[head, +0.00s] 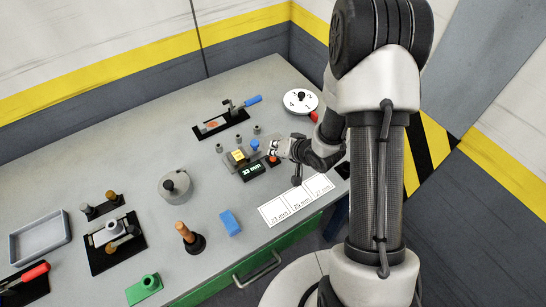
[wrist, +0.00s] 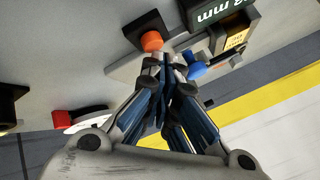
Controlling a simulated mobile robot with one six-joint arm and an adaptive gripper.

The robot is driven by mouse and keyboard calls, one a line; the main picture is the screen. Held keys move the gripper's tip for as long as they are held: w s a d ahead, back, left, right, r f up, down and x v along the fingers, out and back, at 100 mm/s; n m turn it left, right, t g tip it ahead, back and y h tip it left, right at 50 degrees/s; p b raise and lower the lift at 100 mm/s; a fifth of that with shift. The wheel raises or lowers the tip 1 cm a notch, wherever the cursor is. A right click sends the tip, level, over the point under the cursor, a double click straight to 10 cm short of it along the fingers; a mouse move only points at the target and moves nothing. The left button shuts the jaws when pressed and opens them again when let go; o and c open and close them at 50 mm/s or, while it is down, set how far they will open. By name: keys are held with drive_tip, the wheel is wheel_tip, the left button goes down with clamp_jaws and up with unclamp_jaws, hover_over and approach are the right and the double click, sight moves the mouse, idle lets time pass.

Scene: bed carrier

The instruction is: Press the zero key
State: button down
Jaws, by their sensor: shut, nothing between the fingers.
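A small measuring device stands mid-bench with a dark display (head: 253,170) reading about 33 mm. The display also shows upside down in the wrist view (wrist: 224,12). Near it are a yellow-labelled block (head: 237,157), a blue part (head: 255,145) and an orange-red button (head: 273,158). In the wrist view the orange button (wrist: 152,41) sits on a black base, and the blue part (wrist: 195,69) is to its right. I cannot read which is the zero key. My gripper (wrist: 166,62) is shut and empty, its tips between orange button and blue part; contact is unclear.
White size cards (head: 295,200) lie at the front edge. A white dial (head: 300,101) and a clamp fixture (head: 222,122) are behind. A grey tray (head: 40,236) is far left.

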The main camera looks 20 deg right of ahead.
drive_tip(key=shift+f+b, duration=0.35)
drive_tip(key=shift+f, duration=0.1)
idle(0.6)
drive_tip(key=shift+r, duration=0.1)
drive_tip(key=shift+r+p, duration=0.8)
drive_tip(key=shift+p, duration=0.1)
wheel_tip(320, 180, up, 5)
drive_tip(key=p, duration=0.4)
drive_tip(key=shift+p, duration=0.3)
